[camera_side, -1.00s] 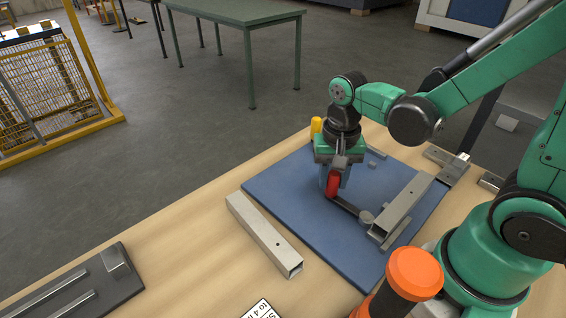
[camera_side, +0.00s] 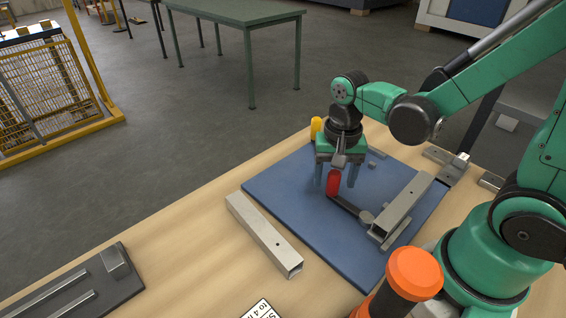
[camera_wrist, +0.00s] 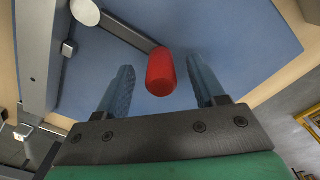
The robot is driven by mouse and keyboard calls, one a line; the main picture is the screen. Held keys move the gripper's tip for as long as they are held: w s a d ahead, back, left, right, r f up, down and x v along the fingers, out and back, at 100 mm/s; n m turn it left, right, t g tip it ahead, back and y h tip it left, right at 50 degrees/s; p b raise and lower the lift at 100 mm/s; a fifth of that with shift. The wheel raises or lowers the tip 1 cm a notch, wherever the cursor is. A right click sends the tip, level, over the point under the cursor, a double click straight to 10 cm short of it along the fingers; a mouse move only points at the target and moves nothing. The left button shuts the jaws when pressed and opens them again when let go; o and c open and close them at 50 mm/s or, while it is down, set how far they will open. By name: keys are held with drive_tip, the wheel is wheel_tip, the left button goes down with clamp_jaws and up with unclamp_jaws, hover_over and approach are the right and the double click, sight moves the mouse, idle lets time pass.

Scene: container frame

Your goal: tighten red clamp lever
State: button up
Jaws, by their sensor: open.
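The red clamp lever handle (camera_side: 333,183) is at the end of a dark bar (camera_side: 349,207). The bar runs to a round grey pivot (camera_side: 366,217) beside a clamped square metal tube (camera_side: 402,209) on the blue board. My gripper (camera_side: 335,182) is open and points down over the handle. In the wrist view the red handle (camera_wrist: 160,72) lies between my two blue fingers (camera_wrist: 163,82), with a gap on each side. The bar runs up and left from it to the pale round pivot (camera_wrist: 86,11).
The blue board (camera_side: 290,190) lies on a wooden table (camera_side: 170,250). A loose square tube (camera_side: 262,233) lies along its left edge. A yellow cylinder (camera_side: 316,127) stands behind my gripper. An orange-capped cylinder (camera_side: 414,272) stands in front.

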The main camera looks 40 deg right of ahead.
drive_tip(key=shift+r, duration=2.8)
drive_tip(key=n+t, duration=0.1)
drive_tip(key=r+n+t, duration=0.1)
drive_tip(key=n+t, duration=0.1)
drive_tip(key=shift+w+a+r+n, duration=0.25)
drive_tip(key=shift+r+n, duration=0.05)
drive_tip(key=shift+n, duration=0.1)
drive_tip(key=shift+w+a+r+n+t, duration=0.15)
drive_tip(key=shift+r+n+t, duration=0.2)
drive_tip(key=shift+n+t, duration=0.45)
drive_tip(key=shift+w+a+r+n+t, duration=0.15)
drive_tip(key=shift+r+n+t, duration=0.35)
drive_tip(key=shift+n, duration=0.5)
drive_tip(key=shift+w+a+r+n+t, duration=0.15)
drive_tip(key=shift+r+n+t, duration=0.1)
drive_tip(key=shift+n+t, duration=0.6)
